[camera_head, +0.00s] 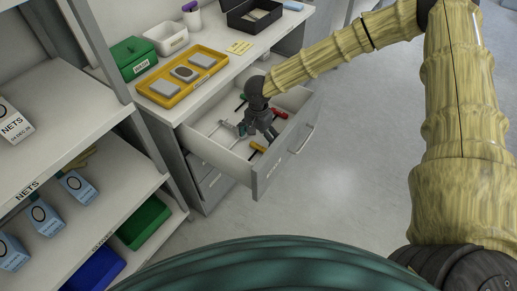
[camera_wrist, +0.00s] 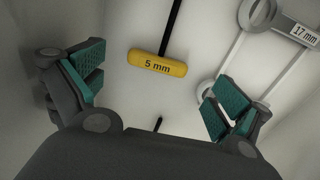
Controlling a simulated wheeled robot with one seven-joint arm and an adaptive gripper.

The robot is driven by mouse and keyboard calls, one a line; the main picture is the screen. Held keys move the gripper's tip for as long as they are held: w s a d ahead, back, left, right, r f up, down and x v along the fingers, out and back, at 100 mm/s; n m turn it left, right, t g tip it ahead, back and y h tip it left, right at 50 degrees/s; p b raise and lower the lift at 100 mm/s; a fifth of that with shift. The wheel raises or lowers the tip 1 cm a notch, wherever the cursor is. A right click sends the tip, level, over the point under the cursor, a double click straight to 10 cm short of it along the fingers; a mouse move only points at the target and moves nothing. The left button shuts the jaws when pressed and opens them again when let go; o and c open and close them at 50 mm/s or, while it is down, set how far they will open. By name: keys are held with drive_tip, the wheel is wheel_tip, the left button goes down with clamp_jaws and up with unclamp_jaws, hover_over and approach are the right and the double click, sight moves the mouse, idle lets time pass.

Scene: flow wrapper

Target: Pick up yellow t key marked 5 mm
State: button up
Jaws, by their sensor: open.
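The yellow T key (camera_wrist: 157,63) marked 5 mm lies on the floor of the open drawer, its dark shaft running to the top edge in the wrist view. In the head view its yellow handle (camera_head: 257,147) shows near the drawer front. My gripper (camera_wrist: 155,98) is open and empty, with teal pads on both fingers. It is inside the drawer, above its floor. The yellow handle lies between the two fingers in the picture, a little beyond their tips, with no finger touching it.
A wrench (camera_wrist: 302,34) marked 17 mm lies right of the key, close to my right finger. A red-handled tool (camera_head: 279,114) and a green-handled tool (camera_head: 241,98) are in the drawer (camera_head: 222,158). A yellow tray (camera_head: 152,98) stands on the counter above.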

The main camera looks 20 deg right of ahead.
sight(258, 147)
drive_tip(key=shift+s+f, duration=0.15)
drive_tip(key=shift+f, duration=1.8)
drive_tip(key=c, duration=1.1)
drive_tip(key=shift+r, duration=0.15)
